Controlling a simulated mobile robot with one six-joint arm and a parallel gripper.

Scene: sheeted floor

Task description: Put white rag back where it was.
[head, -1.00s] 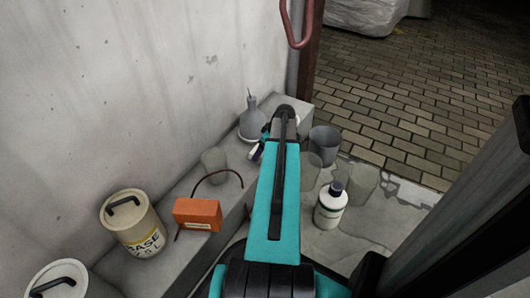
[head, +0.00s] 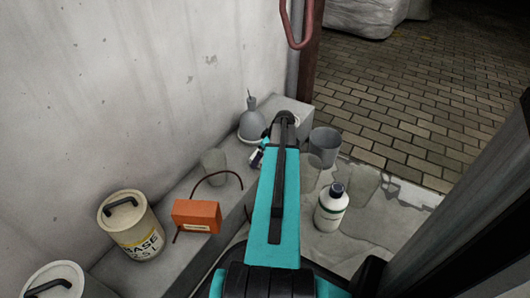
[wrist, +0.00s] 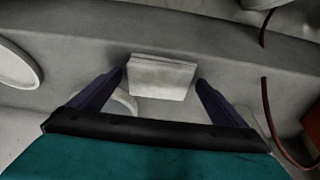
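The white rag (wrist: 161,78) shows in the wrist view as a small, pale, folded block. It lies between the two dark fingertips of my gripper (wrist: 160,77), in front of the grey ledge. The fingers are wide apart. A narrow gap shows on the rag's left side, and the right fingertip is very close to its right edge. I see no clear grip on it. In the head view my teal arm hides most of the gripper; a small dark blue and white part shows beside the arm's far end, and I cannot tell whether the rag is there.
The ledge (head: 160,258) along the wall holds a grey funnel-topped can (head: 252,122), a clear cup (head: 214,162), an orange box (head: 196,215) with a curved cable, and a BASE bucket (head: 133,226). A grey bucket (head: 324,146) and white bottle (head: 331,208) stand to the right.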

